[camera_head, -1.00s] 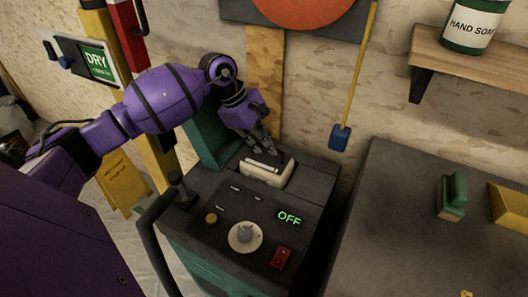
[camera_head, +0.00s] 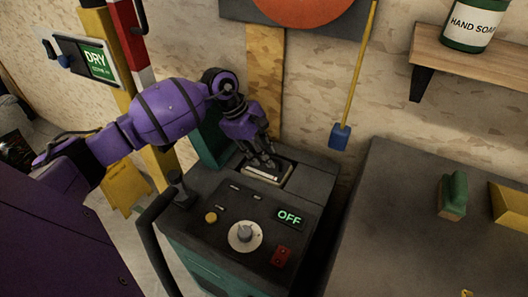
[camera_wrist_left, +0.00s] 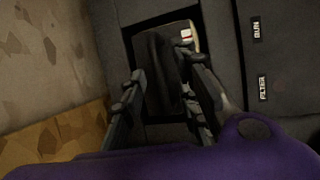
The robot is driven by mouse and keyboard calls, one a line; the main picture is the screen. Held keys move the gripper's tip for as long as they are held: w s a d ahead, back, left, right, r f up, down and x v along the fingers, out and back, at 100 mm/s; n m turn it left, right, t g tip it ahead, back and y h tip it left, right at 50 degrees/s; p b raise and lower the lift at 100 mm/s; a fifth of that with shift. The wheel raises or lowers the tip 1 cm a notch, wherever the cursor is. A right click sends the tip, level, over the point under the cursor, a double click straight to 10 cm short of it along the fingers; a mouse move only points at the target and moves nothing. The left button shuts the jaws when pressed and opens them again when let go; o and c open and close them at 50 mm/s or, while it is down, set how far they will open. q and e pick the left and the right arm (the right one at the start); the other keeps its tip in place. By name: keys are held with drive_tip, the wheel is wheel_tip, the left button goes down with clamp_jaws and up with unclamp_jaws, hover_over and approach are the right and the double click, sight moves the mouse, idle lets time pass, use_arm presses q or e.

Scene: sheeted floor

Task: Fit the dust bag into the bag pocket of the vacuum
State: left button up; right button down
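The dust bag (camera_head: 268,174), pale with a dark top, sits low in the square bag pocket (camera_head: 291,172) on top of the vacuum (camera_head: 213,242). In the left wrist view the dust bag (camera_wrist_left: 166,75) shows a dark raised part and a pale edge with a small red-and-white label. My left gripper (camera_head: 263,162) reaches down over the pocket. My right gripper is not in view.
The vacuum panel has a dial (camera_head: 245,235), a red switch (camera_head: 282,256) and a green OFF display (camera_head: 289,217). A black handle (camera_head: 152,232) rises at its left. A dark counter (camera_head: 400,220) with a green brush (camera_head: 454,194) stands at right.

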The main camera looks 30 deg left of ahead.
use_arm(q)
drive_tip(key=shift+r, duration=0.1)
drive_tip(key=shift+a+r+p, duration=0.1)
drive_tip(key=shift+r+p, duration=0.2)
drive_tip(key=shift+r, duration=0.05)
drive_tip(key=p+v, duration=0.4)
drive_tip(key=v, duration=0.7)
drive_tip(key=shift+r, duration=0.15)
drive_tip(key=shift+s+a, duration=0.1)
